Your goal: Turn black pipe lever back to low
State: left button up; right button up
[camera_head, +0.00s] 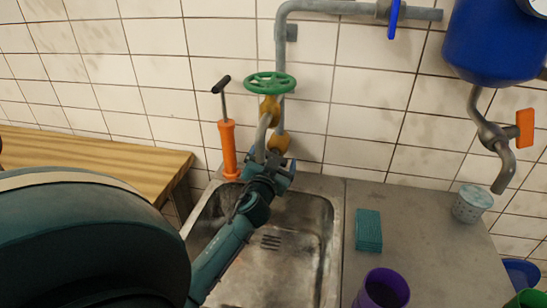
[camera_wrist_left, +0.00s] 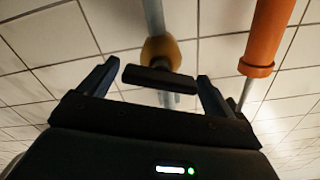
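The black pipe lever (camera_wrist_left: 158,79) shows in the left wrist view as a short dark bar below a brass-yellow valve body (camera_wrist_left: 160,53) on a grey pipe. My left gripper (camera_wrist_left: 155,86) is open, with one finger on each side of the lever and visible gaps at both ends. In the head view my left gripper (camera_head: 273,172) reaches over the sink to the lower yellow fitting (camera_head: 279,143) and largely hides the lever there. My right gripper is in neither view.
An orange hand pump (camera_head: 228,148) stands just left of the gripper. A green handwheel (camera_head: 270,84) sits above it. The metal sink (camera_head: 300,270) lies below. A teal sponge-like block (camera_head: 368,231) and a purple cup (camera_head: 384,289) are on the counter at right.

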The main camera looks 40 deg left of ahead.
pick_arm(q)
jog(key=c, duration=0.8)
jog(key=shift+c, duration=0.2)
jog(key=shift+m, duration=0.3)
jog(key=m, duration=0.5)
jog(key=shift+m+p, duration=0.3)
jog(key=shift+p, duration=0.1)
jog(key=m+p, duration=0.1)
jog(key=m, duration=0.5)
jog(key=shift+d+f+m, duration=0.1)
jog(key=shift+f+m, duration=0.05)
jog(key=shift+m, duration=0.15)
jog(key=o, duration=1)
